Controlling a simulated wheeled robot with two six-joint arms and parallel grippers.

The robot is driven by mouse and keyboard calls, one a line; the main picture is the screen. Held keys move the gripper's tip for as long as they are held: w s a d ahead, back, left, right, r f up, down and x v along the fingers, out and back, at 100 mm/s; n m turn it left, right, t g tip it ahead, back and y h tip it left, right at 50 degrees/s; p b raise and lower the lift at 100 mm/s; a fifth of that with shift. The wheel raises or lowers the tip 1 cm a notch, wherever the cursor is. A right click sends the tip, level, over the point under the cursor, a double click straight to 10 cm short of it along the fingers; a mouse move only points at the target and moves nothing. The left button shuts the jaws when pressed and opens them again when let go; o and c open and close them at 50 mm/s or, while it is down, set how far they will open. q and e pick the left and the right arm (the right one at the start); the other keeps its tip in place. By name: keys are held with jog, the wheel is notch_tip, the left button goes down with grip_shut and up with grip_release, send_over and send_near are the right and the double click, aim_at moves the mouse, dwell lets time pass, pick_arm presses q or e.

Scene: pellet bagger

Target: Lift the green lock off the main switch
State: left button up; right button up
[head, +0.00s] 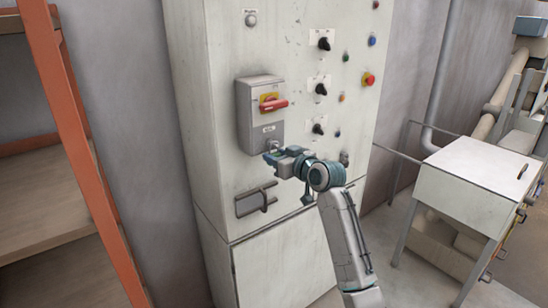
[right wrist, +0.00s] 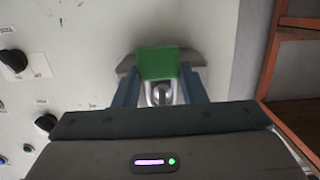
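The main switch is a grey box (head: 245,120) on the cabinet front, with a red handle (head: 273,105) on a yellow plate. My right gripper (head: 271,158) is at the lower edge of this box in the head view. In the right wrist view the green lock (right wrist: 158,63) sits between the blue fingers of my right gripper (right wrist: 161,84), which appear closed against its sides. A round silvery metal part (right wrist: 162,95) shows next to it. In the head view the lock is hidden; I cannot tell whether its shackle is still through the switch. My left gripper is out of view.
The cabinet (head: 215,60) carries black knobs (head: 321,89) and a red push button (head: 368,79) right of the switch. A barred handle (head: 256,201) is below. An orange-framed shelf (head: 60,90) stands left, a pale machine box (head: 470,185) right.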

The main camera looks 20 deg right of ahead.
jog(key=c, duration=0.3)
